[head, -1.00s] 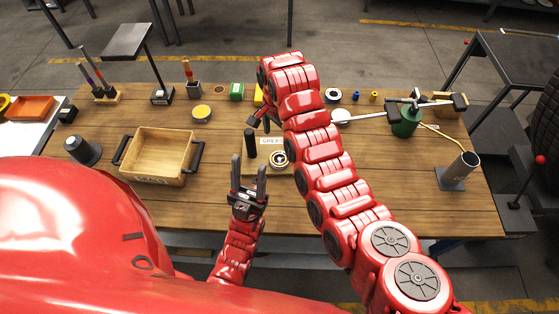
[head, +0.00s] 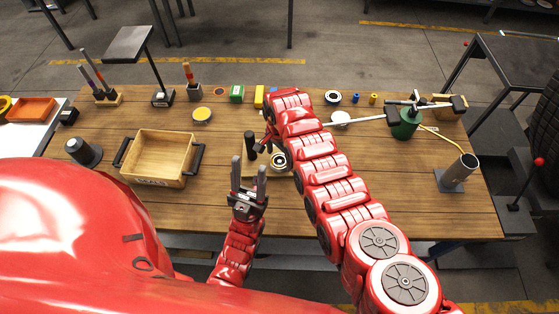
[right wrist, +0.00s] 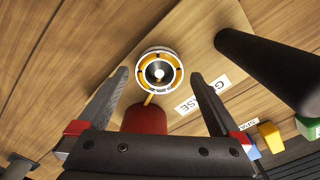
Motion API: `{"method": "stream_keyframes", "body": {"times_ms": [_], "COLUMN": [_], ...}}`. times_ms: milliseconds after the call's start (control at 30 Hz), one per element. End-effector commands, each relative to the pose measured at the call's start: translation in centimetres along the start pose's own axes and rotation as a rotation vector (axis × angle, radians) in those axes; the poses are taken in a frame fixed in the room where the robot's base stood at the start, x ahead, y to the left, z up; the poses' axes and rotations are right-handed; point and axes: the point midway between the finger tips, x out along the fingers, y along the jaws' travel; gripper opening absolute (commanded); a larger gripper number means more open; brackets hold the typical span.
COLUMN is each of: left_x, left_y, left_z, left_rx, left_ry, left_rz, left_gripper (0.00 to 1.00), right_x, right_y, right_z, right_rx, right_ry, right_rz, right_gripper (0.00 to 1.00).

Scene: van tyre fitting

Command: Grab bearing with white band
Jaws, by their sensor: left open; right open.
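A round bearing (head: 279,160) lies on the board marked GREASE (head: 247,176), right of a black post (head: 250,146). In the right wrist view the bearing (right wrist: 160,72) shows a white ring around an orange ring and a bright centre. My right gripper (head: 266,143) is open near the post and bearing. In its wrist view the fingers (right wrist: 160,95) are spread, with the bearing ahead between their tips, not gripped. My left gripper (head: 249,170) is open and empty, fingers up, at the table's front.
A wooden crate with handles (head: 158,155) stands left. Another white ring-shaped part (head: 333,97) lies at the back. A green can (head: 405,124) and a metal tube (head: 460,170) stand right. A red object (right wrist: 146,118) lies close to the bearing. The front right table is clear.

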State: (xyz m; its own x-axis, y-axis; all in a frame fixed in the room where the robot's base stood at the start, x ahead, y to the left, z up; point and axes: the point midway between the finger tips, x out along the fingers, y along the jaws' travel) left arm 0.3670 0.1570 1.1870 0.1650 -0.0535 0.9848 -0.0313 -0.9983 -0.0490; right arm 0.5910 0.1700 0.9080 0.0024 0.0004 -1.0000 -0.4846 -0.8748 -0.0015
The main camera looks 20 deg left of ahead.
Motion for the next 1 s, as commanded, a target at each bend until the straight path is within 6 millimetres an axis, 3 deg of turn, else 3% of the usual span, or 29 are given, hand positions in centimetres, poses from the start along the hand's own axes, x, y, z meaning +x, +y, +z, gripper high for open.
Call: {"method": "stream_keyframes", "body": {"times_ms": [467,1000], "left_x": [-0.09,-0.08], "left_y": [0.00,0.00], "left_z": [0.01,0.01], "left_rx": [0.000,0.000], "left_ry": [0.001,0.001], "left_rz": [0.000,0.000], "left_gripper": [0.50,0.50], "right_x": [1.12,1.07], "right_y": [0.11,0.09], "right_z": [0.08,0.07], "right_rx": [0.001,0.001], "right_ry": [-0.002,-0.001], "right_rz": [0.001,0.001], "right_gripper": [1.00,0.05]}}
